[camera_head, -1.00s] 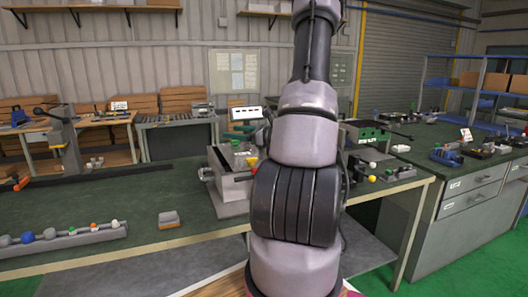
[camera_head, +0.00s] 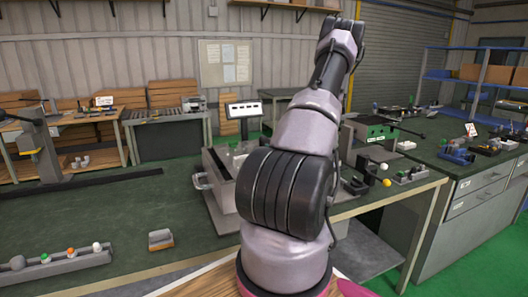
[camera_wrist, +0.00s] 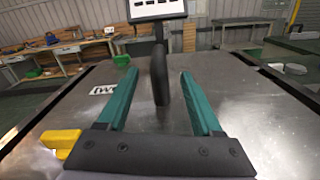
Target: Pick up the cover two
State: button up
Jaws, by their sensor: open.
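In the wrist view my gripper (camera_wrist: 160,95) is open, with its two teal fingers spread apart. A dark upright handle (camera_wrist: 160,75) stands between the fingers, with space visible on both sides. It rises from a flat grey metal plate, which appears to be cover two (camera_wrist: 240,85). A white label (camera_wrist: 103,90) with black letters lies on the plate by the left finger, partly hidden and hard to read. In the head view my arm hides my gripper and much of the grey metal box (camera_head: 216,166) on the bench.
A display (camera_head: 244,110) stands behind the box. A yellow part (camera_wrist: 62,140) shows at lower left in the wrist view. On the green bench (camera_head: 120,205) are a ball rack (camera_head: 60,265) and a small grey-orange block (camera_head: 160,240). Yellow and dark knobs (camera_head: 386,182) lie right of my arm.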

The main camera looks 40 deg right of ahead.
aim_at(266, 140)
jog(key=x, duration=1)
jog(key=shift+w+a+r, duration=0.1)
jog(key=shift+a, duration=0.1)
grip_shut()
jog(key=shift+r, duration=0.1)
dwell(1.0)
